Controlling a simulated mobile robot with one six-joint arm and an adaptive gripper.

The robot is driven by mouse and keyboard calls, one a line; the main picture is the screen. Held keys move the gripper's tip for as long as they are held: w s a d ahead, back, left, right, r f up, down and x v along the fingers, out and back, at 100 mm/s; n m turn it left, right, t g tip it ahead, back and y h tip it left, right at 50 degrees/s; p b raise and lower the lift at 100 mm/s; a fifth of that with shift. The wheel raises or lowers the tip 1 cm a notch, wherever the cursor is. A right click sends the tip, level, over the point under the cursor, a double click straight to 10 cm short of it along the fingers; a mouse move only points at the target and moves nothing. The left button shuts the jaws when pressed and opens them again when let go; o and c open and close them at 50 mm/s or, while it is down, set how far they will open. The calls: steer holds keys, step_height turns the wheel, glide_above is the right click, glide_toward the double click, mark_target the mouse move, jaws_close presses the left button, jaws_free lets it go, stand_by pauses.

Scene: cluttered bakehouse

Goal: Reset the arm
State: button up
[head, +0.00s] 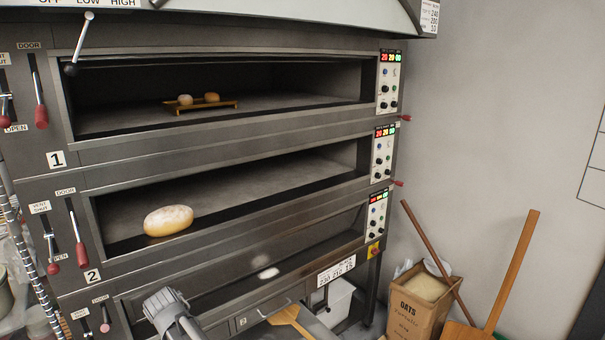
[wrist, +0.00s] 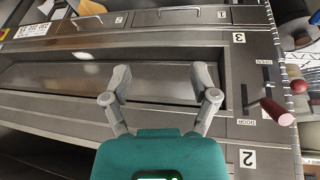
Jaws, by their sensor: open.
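My gripper (wrist: 163,88) shows in the wrist view with its two grey fingers spread apart and nothing between them. It is in front of the oven (wrist: 70,98), facing the deck marked 3, and that view is turned upside down. In the head view, a grey part of my arm shows at the bottom, in front of the lowest deck of the oven (head: 220,135). The fingertips cannot be made out there.
A round loaf (head: 168,221) lies in the middle deck. A small wooden board (head: 208,107) with two buns is in the top deck. A red-tipped door lever (wrist: 277,112) sticks out near my gripper. An oats box (head: 418,310) and long-handled wooden tools (head: 512,270) stand at right.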

steer(key=w+d+f+m+g+h+b, duration=0.15)
steer(key=d+f+b, duration=0.3)
steer(key=d, duration=0.95)
steer(key=w+d+f+m+g+b, duration=0.1)
steer(key=w+d+f+m+b, duration=0.3)
steer(key=d, duration=1.1)
steer(key=s+d+f+b, duration=0.2)
steer(key=s+d+f, duration=0.1)
steer(key=d, duration=0.5)
steer(key=s+d+f+m+g+b, duration=0.1)
steer(key=s+d+f+b, duration=0.2)
steer(key=d, duration=0.6)
steer(key=s+d+f+g+b, duration=0.1)
steer(key=s+d+f+b, duration=0.1)
steer(key=s+d+f, duration=0.2)
steer(key=s+d, duration=0.2)
steer(key=d, duration=0.2)
steer(key=shift+s+d+b, duration=0.15)
steer(key=shift+s+b, duration=0.1)
steer(key=shift+b, duration=0.15)
